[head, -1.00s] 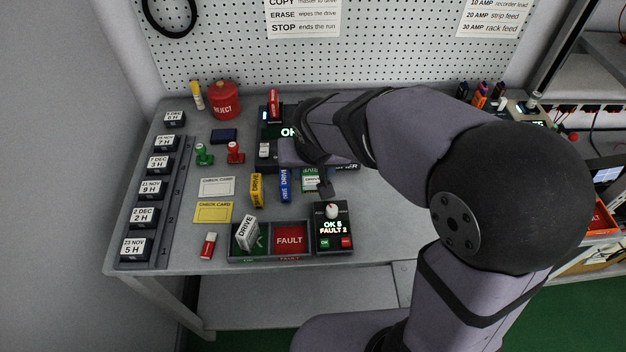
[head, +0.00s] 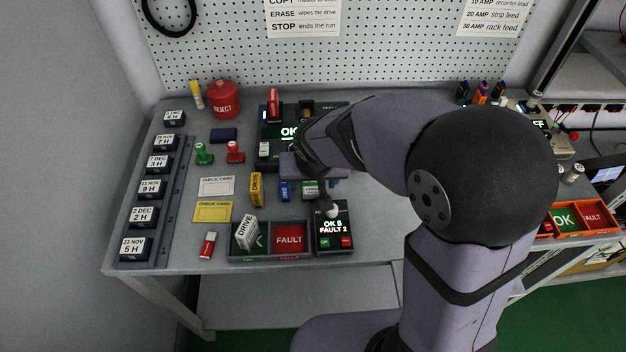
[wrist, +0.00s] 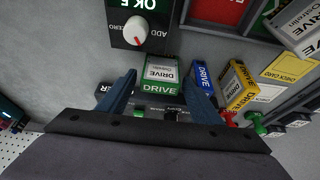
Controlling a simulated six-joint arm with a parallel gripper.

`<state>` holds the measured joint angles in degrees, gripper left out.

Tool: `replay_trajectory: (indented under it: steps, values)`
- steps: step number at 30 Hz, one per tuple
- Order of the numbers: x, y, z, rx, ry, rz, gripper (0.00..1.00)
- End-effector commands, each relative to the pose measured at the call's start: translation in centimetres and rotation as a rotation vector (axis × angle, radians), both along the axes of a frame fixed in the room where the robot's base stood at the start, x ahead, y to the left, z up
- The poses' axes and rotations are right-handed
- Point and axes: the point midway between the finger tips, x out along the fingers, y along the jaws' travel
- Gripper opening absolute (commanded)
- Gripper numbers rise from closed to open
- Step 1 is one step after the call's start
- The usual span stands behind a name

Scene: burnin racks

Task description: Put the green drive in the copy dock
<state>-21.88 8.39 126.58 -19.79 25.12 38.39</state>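The green drive (head: 311,188) stands on the bench in front of the copy dock, right of the blue drive; its white label and green end show in the wrist view (wrist: 160,74). My gripper (wrist: 164,78) is open, with one blue finger on each side of the green drive and gaps between. In the head view my wrist partly covers the drive and hides the fingertips. The copy dock (head: 265,134) is a dark unit with a lit OK screen at the back. A red drive (head: 273,103) stands in its left slot; the right slot (head: 306,110) looks empty.
A blue drive (head: 285,190) and a yellow drive (head: 257,189) stand left of the green one. In front are a tester (head: 334,226) with a knob and a sorting tray (head: 270,254) holding a white drive (head: 246,232). Red and green stamps (head: 235,152) stand further left.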

Motion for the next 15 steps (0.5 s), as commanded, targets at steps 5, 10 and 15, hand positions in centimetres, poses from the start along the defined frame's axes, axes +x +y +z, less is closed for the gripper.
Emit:
replay_trajectory:
  steps: [5,10,15]
  values:
    - [-0.02,-0.01,0.01,0.000,0.001,0.000,0.62]
    - [-0.02,-0.01,0.12,0.000,0.001,0.000,0.62]
    - [-0.17,0.01,0.86,0.000,-0.002,-0.001,0.62]
